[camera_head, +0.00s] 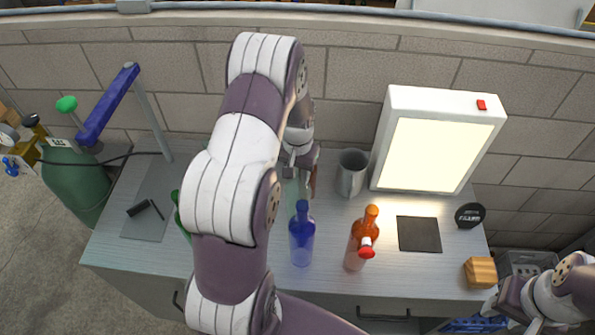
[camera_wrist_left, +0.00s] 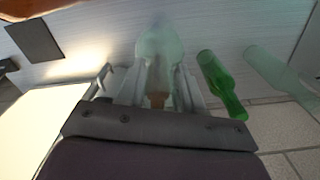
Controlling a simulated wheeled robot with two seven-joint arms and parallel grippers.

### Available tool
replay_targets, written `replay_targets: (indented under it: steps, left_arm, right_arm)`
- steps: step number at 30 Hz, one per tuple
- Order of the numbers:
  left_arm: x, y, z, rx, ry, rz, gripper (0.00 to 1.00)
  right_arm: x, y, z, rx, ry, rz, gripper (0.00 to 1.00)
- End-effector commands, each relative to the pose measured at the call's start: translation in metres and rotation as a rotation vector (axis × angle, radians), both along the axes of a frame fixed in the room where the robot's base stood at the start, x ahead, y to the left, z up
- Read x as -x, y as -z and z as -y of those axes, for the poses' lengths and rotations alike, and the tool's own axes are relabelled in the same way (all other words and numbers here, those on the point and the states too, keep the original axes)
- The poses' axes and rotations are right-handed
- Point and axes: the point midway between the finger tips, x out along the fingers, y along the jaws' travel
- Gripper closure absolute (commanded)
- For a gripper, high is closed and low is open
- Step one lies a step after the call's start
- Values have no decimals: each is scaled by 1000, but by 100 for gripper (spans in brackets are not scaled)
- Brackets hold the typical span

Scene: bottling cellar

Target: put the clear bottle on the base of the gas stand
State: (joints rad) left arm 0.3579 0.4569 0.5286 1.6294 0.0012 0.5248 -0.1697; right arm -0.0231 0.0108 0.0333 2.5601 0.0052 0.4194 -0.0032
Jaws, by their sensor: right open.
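A pale see-through bottle (camera_head: 292,190), which looks like the clear one, stands on the bench below my left gripper (camera_head: 300,165), partly hidden by the blue bottle. In the left wrist view this bottle (camera_wrist_left: 158,45) is between the two fingers of my left gripper (camera_wrist_left: 160,85); whether they press on it is unclear. The gas stand has a grey base plate (camera_head: 143,224), an upright pole (camera_head: 153,120) and a blue arm (camera_head: 106,105) at the left. A black piece and a thin rod lie on the base. My right gripper (camera_head: 493,304) is open at the lower right.
A blue bottle (camera_head: 302,240) and an orange bottle (camera_head: 360,243) stand in front. A green bottle (camera_wrist_left: 222,85) and another pale bottle (camera_wrist_left: 280,75) show in the wrist view. A grey cup (camera_head: 351,173), light box (camera_head: 387,135), dark mat (camera_head: 419,234) and wooden block (camera_head: 480,272) stand right.

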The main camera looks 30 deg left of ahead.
Motion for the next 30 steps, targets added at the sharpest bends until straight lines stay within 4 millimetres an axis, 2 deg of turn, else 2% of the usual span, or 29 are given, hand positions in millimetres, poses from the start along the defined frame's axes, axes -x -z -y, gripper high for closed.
replay_targets:
  steps: [2, 11, 13, 24, 28, 30]
  left_arm:
    - [0, 0, 0, 0, 0, -1, 43]
    - [0, -5, 0, 0, 0, 0, 43]
    - [-1, -10, 0, -2, 0, 3, 43]
    - [0, -100, 0, -2, 0, 4, 43]
    - [0, -118, 1, 0, 2, 1, 43]
    - [6, -120, 15, -2, 21, 7, 43]
  right_arm:
    - [0, 0, 0, 0, 0, 0, 57]
    - [0, -4, 0, 0, 0, 0, 57]
    - [0, 3, 0, 0, 0, 0, 57]
    - [0, 33, 0, 0, 0, 0, 57]
    - [0, 35, 0, 0, 0, 0, 57]
    - [0, 35, 0, 0, 0, 0, 57]
